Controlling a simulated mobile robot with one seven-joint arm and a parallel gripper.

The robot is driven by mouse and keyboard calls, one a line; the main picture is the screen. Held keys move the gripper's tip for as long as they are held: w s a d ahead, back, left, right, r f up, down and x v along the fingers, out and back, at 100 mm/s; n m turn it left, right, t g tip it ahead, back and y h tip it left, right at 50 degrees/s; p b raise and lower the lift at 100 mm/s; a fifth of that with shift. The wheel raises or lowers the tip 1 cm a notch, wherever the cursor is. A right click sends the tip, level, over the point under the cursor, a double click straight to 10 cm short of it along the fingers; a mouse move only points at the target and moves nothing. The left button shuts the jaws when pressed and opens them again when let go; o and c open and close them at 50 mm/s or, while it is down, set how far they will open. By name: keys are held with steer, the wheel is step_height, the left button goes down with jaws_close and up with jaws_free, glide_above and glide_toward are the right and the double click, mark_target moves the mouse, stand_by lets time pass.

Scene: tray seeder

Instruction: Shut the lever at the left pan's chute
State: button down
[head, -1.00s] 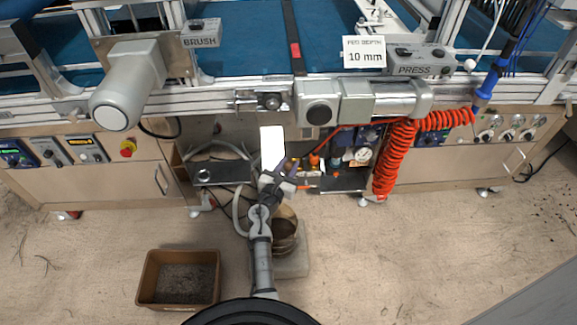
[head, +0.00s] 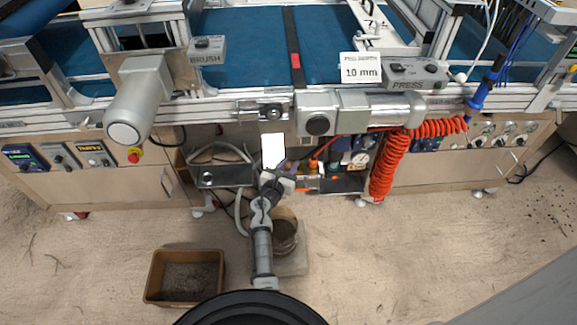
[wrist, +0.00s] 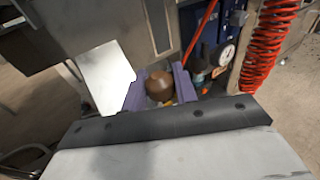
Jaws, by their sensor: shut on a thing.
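My gripper (wrist: 160,86) has purple fingers closed around a brown round knob (wrist: 159,84) in the wrist view. I take the knob to be the lever's handle; the lever's shaft is hidden. In the head view my gripper (head: 283,167) is under the front of the machine, just below a white plate (head: 272,149). The knob cannot be made out there. The white plate also shows in the wrist view (wrist: 105,78), left of the fingers. I cannot make out the left pan or its chute for sure in either view.
A coiled red hose (head: 383,165) hangs right of my gripper. Bottles and a gauge (head: 361,160) stand on a low shelf behind it. A brown box of dark grains (head: 150,290) and a round container (head: 285,235) are on the floor. Open floor lies at the right.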

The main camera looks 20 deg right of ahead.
steer(key=shift+w+r, duration=0.1)
steer(key=shift+r, duration=0.05)
steer(key=c, duration=1.1)
jaws_free()
steer(key=shift+c, duration=0.2)
steer(key=v, duration=1.4)
steer(key=shift+d, duration=0.15)
